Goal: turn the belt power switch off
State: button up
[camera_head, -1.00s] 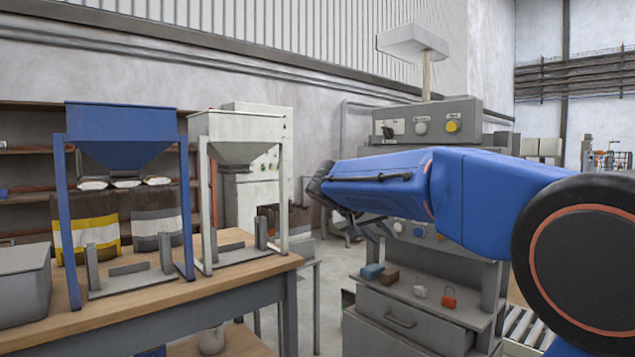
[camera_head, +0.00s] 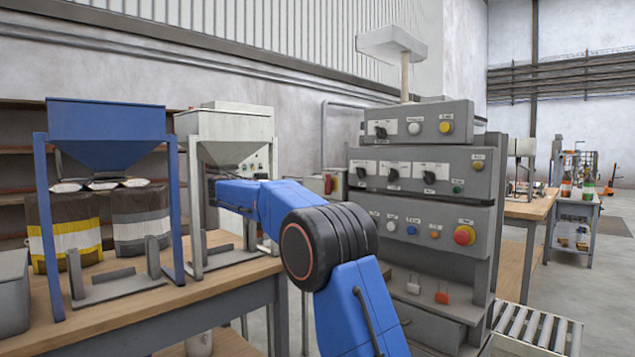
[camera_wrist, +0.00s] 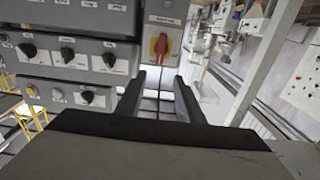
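A red rotary handle on a yellow plate (camera_wrist: 160,47) sits on a narrow grey box in the wrist view, its handle roughly upright in the picture. In the head view it shows at the left side of the control panel (camera_head: 330,183). Black rotary knobs (camera_wrist: 68,55) stand in rows to its left in the wrist view, and on the panel in the head view (camera_head: 393,175). Labels are too small to read, so I cannot tell which one is the belt power switch. My gripper (camera_wrist: 160,77) is open and empty, its fingers below the red handle in the picture, apparently not touching it.
The grey control panel also carries coloured buttons and a red mushroom button (camera_head: 464,235). A blue hopper (camera_head: 110,125) and a pale hopper stand on the wooden workbench (camera_head: 190,288) at left. A roller conveyor (camera_head: 540,330) is at lower right.

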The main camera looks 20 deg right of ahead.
aim_at(325, 180)
jog(key=x, duration=1.7)
jog(key=shift+d+f, duration=0.1)
jog(key=c, duration=0.8)
